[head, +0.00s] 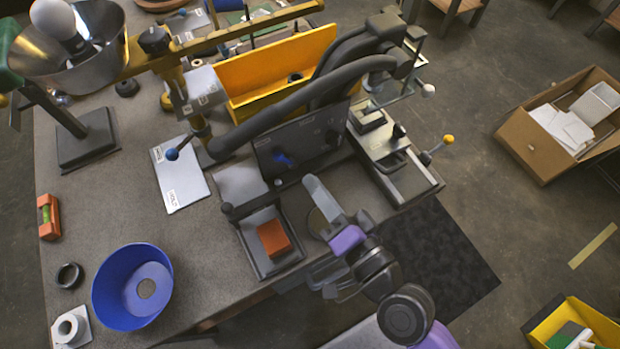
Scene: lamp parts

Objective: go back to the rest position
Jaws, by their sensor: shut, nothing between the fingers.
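My gripper (323,203) is near the middle of the head view, at the end of my grey and purple arm, over the front edge of the workbench. It is shut and holds nothing; its fingertips are small and partly hidden by the wrist. A lamp with a white bulb (54,18) in a shiny metal shade (88,65) stands at the upper left on a dark square base (86,137). A blue bowl-shaped shade (118,310) lies at the lower left, well apart from my gripper. A dark ring (68,275) and a white socket-like part (68,328) lie beside it.
An orange block (273,239) sits in a grey tray (250,262) left of my gripper. A dark machine with thick curved tubes (300,95) and a yellow bin (285,75) stand behind. A cardboard box (525,152) and a yellow crate (600,318) are on the floor at right.

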